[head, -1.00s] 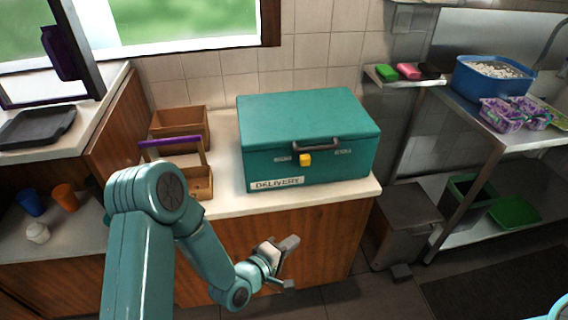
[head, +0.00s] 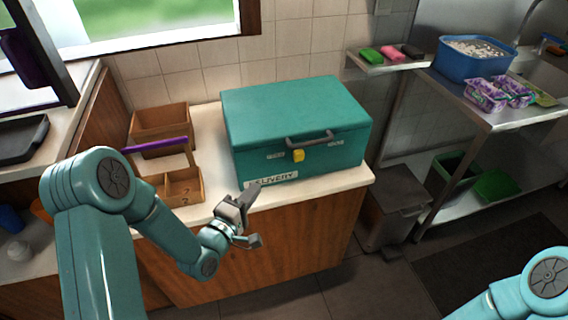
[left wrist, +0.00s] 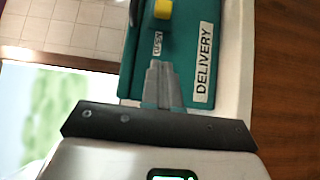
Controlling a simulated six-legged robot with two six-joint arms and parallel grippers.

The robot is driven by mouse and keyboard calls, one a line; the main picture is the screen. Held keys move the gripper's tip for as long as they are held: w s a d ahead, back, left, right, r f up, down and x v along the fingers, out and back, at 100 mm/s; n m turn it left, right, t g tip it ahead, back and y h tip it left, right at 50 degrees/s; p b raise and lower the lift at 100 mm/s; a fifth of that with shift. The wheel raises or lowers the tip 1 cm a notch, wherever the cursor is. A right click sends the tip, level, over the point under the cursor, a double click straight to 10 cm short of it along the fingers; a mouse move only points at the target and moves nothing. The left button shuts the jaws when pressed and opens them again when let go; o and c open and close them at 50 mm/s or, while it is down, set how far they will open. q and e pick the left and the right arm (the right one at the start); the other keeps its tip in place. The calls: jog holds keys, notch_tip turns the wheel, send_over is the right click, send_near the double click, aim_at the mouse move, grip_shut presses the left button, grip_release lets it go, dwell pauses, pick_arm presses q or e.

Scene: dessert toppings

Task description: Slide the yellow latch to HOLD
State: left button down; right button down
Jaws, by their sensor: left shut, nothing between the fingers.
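The teal delivery box (head: 295,120) stands closed on the counter. Its yellow latch (head: 298,155) sits on the front face below the grey handle, between two small labels too small to read in the head view. The latch also shows in the left wrist view (left wrist: 163,9), near the top, beside a small label. My left gripper (head: 256,216) is in front of the box's lower left corner, apart from the latch. Its fingers (left wrist: 163,85) are shut and empty, pointing toward the box front. Only part of my right arm shows at the lower right; its gripper is out of view.
A wooden caddy with a purple handle (head: 155,145) and a wooden box (head: 160,121) stand left of the delivery box. A bin (head: 396,208) stands right of the counter. A shelf with sponges (head: 392,62) and a blue tub (head: 470,68) are farther right.

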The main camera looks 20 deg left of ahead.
pick_arm(q)
jog(key=p, duration=0.2)
send_near(293, 156)
jog(key=w+a, duration=0.2)
jog(key=w, duration=0.1)
jog(key=shift+w+d+r+p, duration=0.2)
jog(key=shift+w+d+p, duration=0.7)
jog(key=shift+d, duration=0.35)
jog(key=shift+w+d+f, duration=0.1)
jog(key=shift+w+d, duration=0.2)
jog(key=shift+w, duration=0.05)
jog(key=w+d+b, duration=0.1)
jog(key=b, duration=0.1)
jog(key=w+d+b, duration=0.1)
jog(key=d+b, duration=0.1)
jog(key=w+d+b, duration=0.1)
jog(key=d, duration=0.1)
jog(key=shift+w+d+f+b, duration=0.1)
jog(key=shift+w+f+b, duration=0.15)
jog(key=shift+b, duration=0.15)
jog(key=shift+d+r, duration=0.1)
jog(key=shift+r, duration=0.2)
